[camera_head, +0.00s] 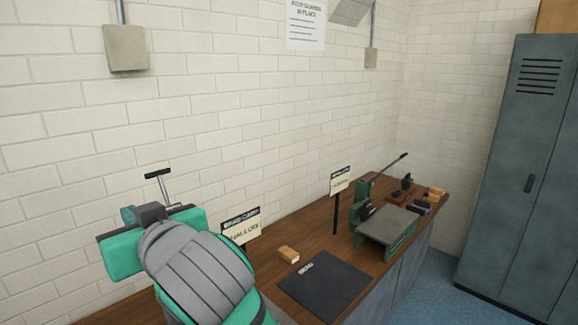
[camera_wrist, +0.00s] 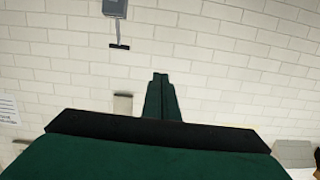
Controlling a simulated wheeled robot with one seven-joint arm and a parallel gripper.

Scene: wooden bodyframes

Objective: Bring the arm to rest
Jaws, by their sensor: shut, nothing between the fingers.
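My arm, grey and green, fills the lower left of the head view in front of the bench (camera_head: 270,262). In that view the arm hides my fingers. In the wrist view my gripper (camera_wrist: 160,80) shows as two dark green fingers pressed together, with nothing between them. They point toward the white brick wall (camera_wrist: 215,65) and appear clear of any object.
On the bench are a black mat (camera_head: 325,285), a small wooden block (camera_head: 289,254), two signs and a green machine with a long lever (camera_head: 385,228). A grey locker (camera_head: 520,170) stands at the right. Blue floor lies between.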

